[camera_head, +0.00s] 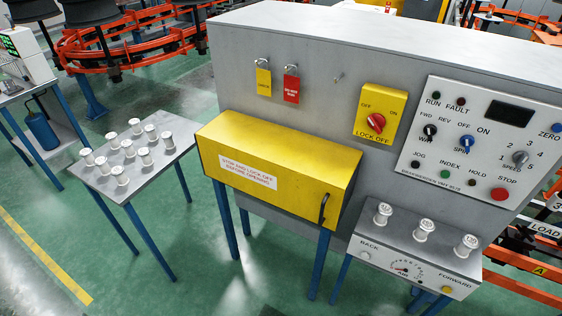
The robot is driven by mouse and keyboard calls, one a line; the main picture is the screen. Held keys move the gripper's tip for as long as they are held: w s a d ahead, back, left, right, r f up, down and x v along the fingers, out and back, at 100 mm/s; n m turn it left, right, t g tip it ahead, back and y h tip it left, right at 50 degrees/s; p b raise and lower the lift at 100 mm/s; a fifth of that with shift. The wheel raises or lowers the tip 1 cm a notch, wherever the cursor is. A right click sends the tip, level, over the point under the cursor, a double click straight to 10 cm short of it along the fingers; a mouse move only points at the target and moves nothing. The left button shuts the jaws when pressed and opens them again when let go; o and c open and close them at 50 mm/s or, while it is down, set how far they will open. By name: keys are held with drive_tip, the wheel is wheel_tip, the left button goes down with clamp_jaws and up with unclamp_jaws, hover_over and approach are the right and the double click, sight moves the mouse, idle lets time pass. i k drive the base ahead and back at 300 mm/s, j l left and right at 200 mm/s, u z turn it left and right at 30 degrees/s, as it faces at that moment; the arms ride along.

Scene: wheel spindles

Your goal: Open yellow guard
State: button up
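The yellow guard (272,178) is a long box-shaped cover on the front of the grey machine cabinet. It appears closed, with its top and front face in place. A white label on its front reads "STOP AND LOCK OFF BEFORE OPENING" (247,171). A black handle (323,207) is at the right end of its front face. Above it to the right is a yellow lock-off switch (379,112) with a red knob, marked OFF and ON. A yellow padlock tag (263,80) and a red one (291,87) hang on the cabinet. My gripper is not in view.
A small table (140,172) with several white spindles stands left of the guard. A white control panel (480,145) is on the right. Below it a grey stand (405,258) carries white spindles and a gauge. Green floor (170,285) is open in front.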

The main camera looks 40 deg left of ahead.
sight(307, 177)
drive_tip(key=u, duration=1.85)
drive_tip(key=i+l+u, duration=0.1)
drive_tip(key=l, duration=0.25)
drive_tip(key=i+l+u, duration=0.1)
drive_tip(key=l, duration=0.3)
drive_tip(key=i+l+u, duration=0.1)
drive_tip(key=l, duration=0.25)
drive_tip(key=i+l+u, duration=0.1)
drive_tip(key=l, duration=0.3)
